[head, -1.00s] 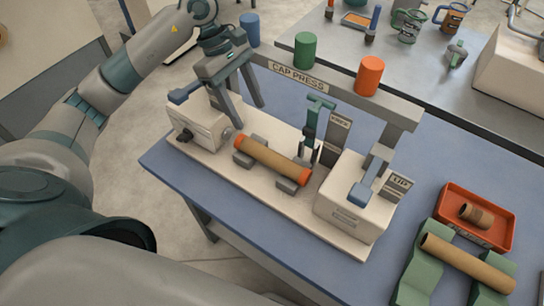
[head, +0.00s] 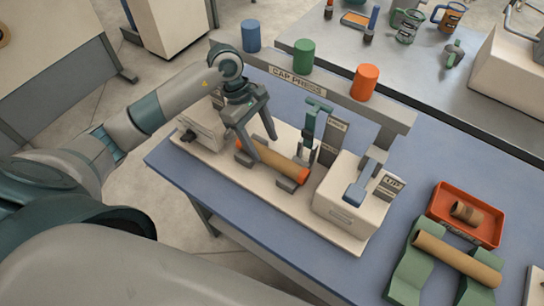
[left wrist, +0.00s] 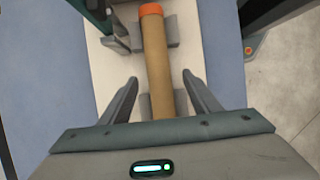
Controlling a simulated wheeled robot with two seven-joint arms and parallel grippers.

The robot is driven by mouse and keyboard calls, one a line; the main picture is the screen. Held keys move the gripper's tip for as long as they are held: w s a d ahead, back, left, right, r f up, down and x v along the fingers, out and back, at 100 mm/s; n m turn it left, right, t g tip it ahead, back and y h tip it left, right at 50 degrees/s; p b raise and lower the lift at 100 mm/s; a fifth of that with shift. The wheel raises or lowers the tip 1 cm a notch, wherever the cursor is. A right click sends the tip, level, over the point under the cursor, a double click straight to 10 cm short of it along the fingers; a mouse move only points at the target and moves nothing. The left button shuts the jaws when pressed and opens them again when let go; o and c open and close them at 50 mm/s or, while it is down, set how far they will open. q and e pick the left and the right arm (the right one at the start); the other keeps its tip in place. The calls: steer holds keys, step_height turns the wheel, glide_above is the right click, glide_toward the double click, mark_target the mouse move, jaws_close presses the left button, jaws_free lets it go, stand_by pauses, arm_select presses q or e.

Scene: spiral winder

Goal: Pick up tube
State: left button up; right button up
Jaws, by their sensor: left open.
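A brown cardboard tube with an orange cap (head: 283,164) lies on grey rests in the cap press (head: 297,80). My left gripper (head: 265,150) is over this tube, open, with one finger on either side of it in the picture. In the left wrist view the capped tube (left wrist: 158,62) runs between the two open fingers (left wrist: 160,78), with clear gaps on both sides. The tube's near end is hidden behind the gripper body there. A second, uncapped brown tube (head: 458,260) lies across a green cradle (head: 410,268) at the lower right. My right gripper is not in view.
Blue (head: 251,36), green (head: 304,56) and orange (head: 364,82) cylinders stand along the press's back beam. A teal upright tool (head: 311,122) and a white box with a blue lever (head: 350,205) stand close to the capped tube. A red tray (head: 487,237) holds a short brown roll.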

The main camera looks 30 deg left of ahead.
mark_target(269, 153)
arm_select(q)
steer(key=shift+d, duration=0.1)
steer(key=shift+d+f+p, duration=0.1)
steer(key=shift+f+p, duration=0.1)
steer(key=shift+p, duration=0.15)
steer(key=shift+d+f+p, duration=0.4)
steer(key=shift+f+p, duration=0.2)
steer(key=shift+p, duration=0.1)
steer(key=shift+p+x, duration=0.5)
steer(key=shift+x, duration=0.55)
steer(key=shift+d+f, duration=0.15)
steer(key=shift+f, duration=0.45)
steer(key=c, duration=1.2)
